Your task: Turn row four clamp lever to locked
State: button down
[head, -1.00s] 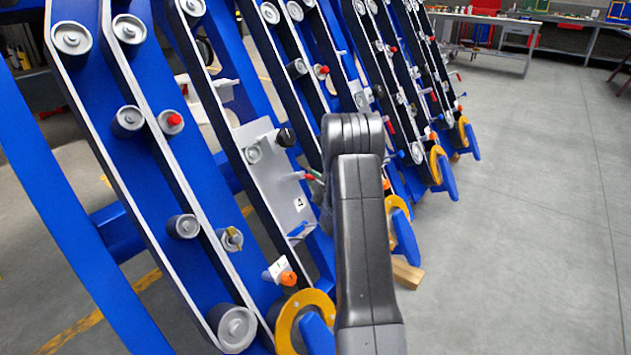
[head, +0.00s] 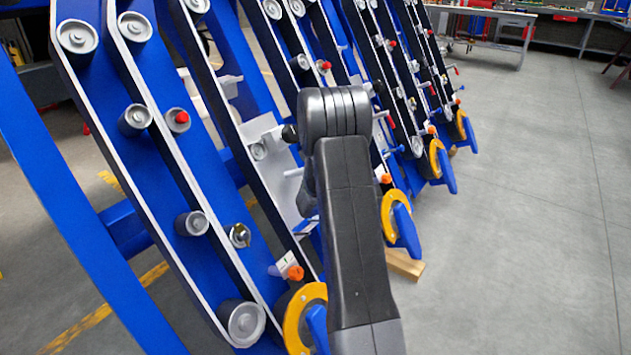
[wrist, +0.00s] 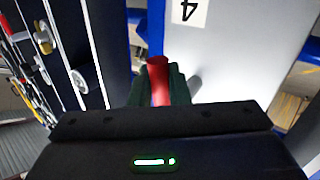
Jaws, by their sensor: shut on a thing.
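The red-ended clamp lever (wrist: 159,80) stands between the dark fingers of my gripper (wrist: 160,88) in the wrist view. The fingers are closed around it. Beside it is a pale grey plate (wrist: 232,65) with a label reading 4 (wrist: 187,11), upside down in this view. In the head view the grey plate (head: 283,196) is partly covered by my arm. A pale rod (head: 293,172) sticks out of it towards my arm, and its end is hidden. My fingers, the red end and the label are hidden in the head view.
Blue slanted frames with belts and rollers (head: 244,323) stand left and behind my arm. An orange knob (head: 295,272) and yellow rings (head: 394,217) are near their lower ends. A wooden block (head: 405,264) lies on the floor. Open grey floor (head: 520,220) is at the right.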

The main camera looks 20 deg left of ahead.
jog(key=shift+s+m, duration=0.2)
jog(key=shift+m, duration=0.3)
jog(key=shift+f+h, duration=0.1)
jog(key=shift+h, duration=0.2)
jog(key=c, duration=1.4)
grip_release()
jog(key=shift+c, duration=0.2)
jog(key=p+v, duration=0.3)
jog(key=v, duration=1.1)
jog(key=shift+w, duration=0.25)
jog(key=b+x, duration=0.2)
jog(key=x, duration=1.1)
jog(key=shift+w+a+f+b, duration=0.1)
jog(key=shift+a+f+b, duration=0.15)
jog(key=shift+a+b, duration=0.1)
